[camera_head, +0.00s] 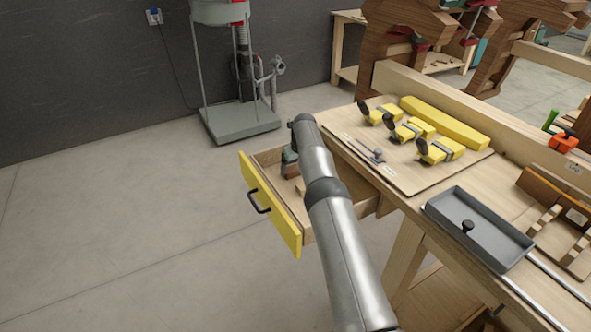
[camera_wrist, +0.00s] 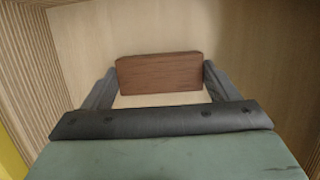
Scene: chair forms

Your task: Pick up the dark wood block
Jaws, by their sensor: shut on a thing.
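The dark wood block (camera_wrist: 160,74) is a reddish-brown rectangular piece, seen in the wrist view. My gripper (camera_wrist: 158,82) has one grey finger at each end of the block and is shut on it. The block is inside the drawer, over its pale wood bottom (camera_wrist: 85,38); I cannot tell whether it touches the bottom. In the head view, my arm reaches down into the open drawer (camera_head: 273,221) with the yellow front and hides most of the gripper and the block.
The drawer walls stand close on both sides of my gripper. To the right is the workbench, with a board of yellow clamps (camera_head: 405,178), a yellow bar (camera_head: 445,122) and a grey tray (camera_head: 480,228). A grey machine stand (camera_head: 240,122) stands behind. Open floor lies left.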

